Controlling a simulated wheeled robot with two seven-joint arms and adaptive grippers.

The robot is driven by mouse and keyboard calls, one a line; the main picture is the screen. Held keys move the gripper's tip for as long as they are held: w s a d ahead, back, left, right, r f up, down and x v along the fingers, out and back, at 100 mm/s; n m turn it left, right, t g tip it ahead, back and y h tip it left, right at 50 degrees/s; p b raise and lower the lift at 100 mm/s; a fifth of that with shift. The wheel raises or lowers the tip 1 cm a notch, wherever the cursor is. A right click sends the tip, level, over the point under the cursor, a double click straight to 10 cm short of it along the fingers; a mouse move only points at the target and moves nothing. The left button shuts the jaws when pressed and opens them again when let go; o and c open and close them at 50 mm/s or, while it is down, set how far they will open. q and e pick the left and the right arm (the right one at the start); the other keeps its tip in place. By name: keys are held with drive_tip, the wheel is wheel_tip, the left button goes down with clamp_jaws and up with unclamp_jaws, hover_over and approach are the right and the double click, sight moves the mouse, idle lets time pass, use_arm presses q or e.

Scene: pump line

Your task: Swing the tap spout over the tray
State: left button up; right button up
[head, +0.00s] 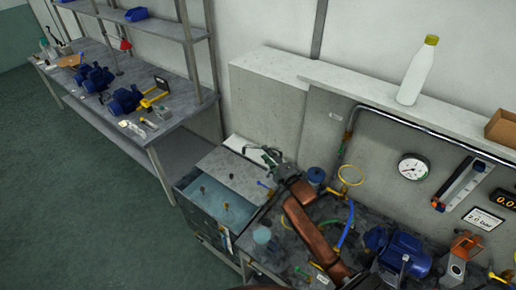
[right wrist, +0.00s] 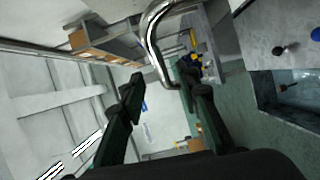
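The tap spout (right wrist: 152,42) is a bent chrome pipe in the right wrist view, arching from the top and ending between my right gripper's fingertips. In the head view I cannot make it out clearly near the gripper. My right gripper (right wrist: 162,82) is open, with dark green fingers on either side of the spout's end; I cannot tell whether they touch it. The tray also shows at the right of the wrist view (right wrist: 262,98). My left gripper is not in view.
A bench (head: 180,112) with blue pumps stands at the left. Right of the tray are a blue pump (head: 398,252), hoses (head: 347,226) and a wall panel with a gauge (head: 413,167). A white bottle (head: 417,72) stands on the ledge. The floor at left is clear.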

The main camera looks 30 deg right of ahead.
sight(260, 148)
drive_tip(key=w, duration=0.6)
drive_tip(key=shift+f+p, duration=0.15)
drive_tip(key=shift+p, duration=0.25)
drive_tip(key=shift+s, duration=0.1)
drive_tip(key=shift+c, duration=0.2)
clamp_jaws()
drive_tip(key=shift+a, duration=0.2)
drive_tip(key=shift+d, duration=0.2)
drive_tip(key=shift+s, duration=0.15)
